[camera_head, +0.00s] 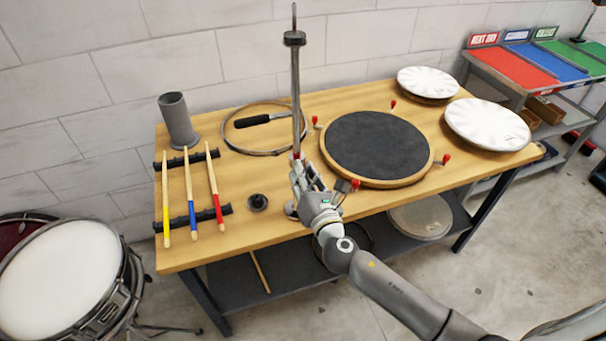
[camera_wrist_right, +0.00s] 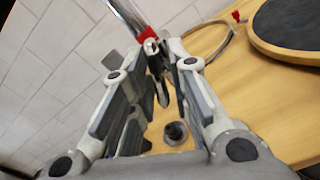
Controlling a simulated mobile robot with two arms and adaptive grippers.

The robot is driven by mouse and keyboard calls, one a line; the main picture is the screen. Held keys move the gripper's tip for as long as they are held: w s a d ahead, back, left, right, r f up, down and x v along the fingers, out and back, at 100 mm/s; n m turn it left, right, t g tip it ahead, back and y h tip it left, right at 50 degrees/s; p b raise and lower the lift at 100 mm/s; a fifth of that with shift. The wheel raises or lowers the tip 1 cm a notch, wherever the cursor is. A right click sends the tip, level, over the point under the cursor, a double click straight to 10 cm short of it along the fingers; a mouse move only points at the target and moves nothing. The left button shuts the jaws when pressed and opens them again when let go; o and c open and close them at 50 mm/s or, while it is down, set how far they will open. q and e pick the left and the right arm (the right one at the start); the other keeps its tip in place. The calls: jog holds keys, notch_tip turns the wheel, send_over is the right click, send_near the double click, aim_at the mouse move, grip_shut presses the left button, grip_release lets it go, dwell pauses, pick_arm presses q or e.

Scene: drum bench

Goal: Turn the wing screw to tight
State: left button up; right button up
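A chrome stand pole (camera_head: 296,100) rises from the bench, with a red piece (camera_head: 297,155) low on it. The red piece also shows in the wrist view (camera_wrist_right: 147,35), with a small dark metal part (camera_wrist_right: 153,47) just below it. That may be the wing screw, but it is too small and covered to be sure. My right gripper (camera_head: 304,172) is at the pole, just below the red piece. In the wrist view its fingers (camera_wrist_right: 165,68) stand apart around the small metal part; contact cannot be told. My left gripper is out of view.
A round black pad (camera_head: 375,145) with red-knobbed clamps lies close right of my gripper. A hoop (camera_head: 240,143) lies behind, drumsticks (camera_head: 189,190) to the left, and a small black knob-like part (camera_head: 257,202) nearby. White drumheads (camera_head: 486,123) lie at the right.

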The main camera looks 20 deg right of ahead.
grip_shut()
